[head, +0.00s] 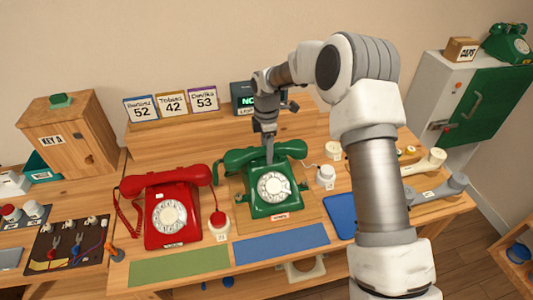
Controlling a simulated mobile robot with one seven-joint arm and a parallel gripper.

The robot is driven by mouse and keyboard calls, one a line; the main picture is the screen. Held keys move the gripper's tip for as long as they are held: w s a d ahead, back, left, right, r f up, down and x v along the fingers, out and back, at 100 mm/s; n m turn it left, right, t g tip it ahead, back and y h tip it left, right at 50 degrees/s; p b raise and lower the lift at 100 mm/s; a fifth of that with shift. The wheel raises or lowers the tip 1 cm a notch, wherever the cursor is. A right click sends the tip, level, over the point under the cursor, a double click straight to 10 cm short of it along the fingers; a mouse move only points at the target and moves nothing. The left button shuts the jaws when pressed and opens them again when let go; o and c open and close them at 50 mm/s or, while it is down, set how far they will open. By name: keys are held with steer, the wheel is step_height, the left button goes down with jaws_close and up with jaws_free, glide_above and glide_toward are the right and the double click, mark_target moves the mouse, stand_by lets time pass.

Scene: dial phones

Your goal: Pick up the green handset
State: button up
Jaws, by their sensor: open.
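The green handset (239,156) lies across the top of the green dial phone (257,202) in the middle of the table. Its left end and its right end show on either side of my gripper. My gripper (269,157) points down at the middle of the handset, with its fingers at or just in front of it. The jaws are open. The fingers hide the handset's middle, and I cannot tell whether they touch it or straddle it.
A red dial phone (171,212) with its handset on top stands to the left. A white knob-like item (325,177) stands to the right. Green (180,266) and blue (282,243) mats lie in front. Number cards (173,105) stand on a ledge behind.

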jaws_close()
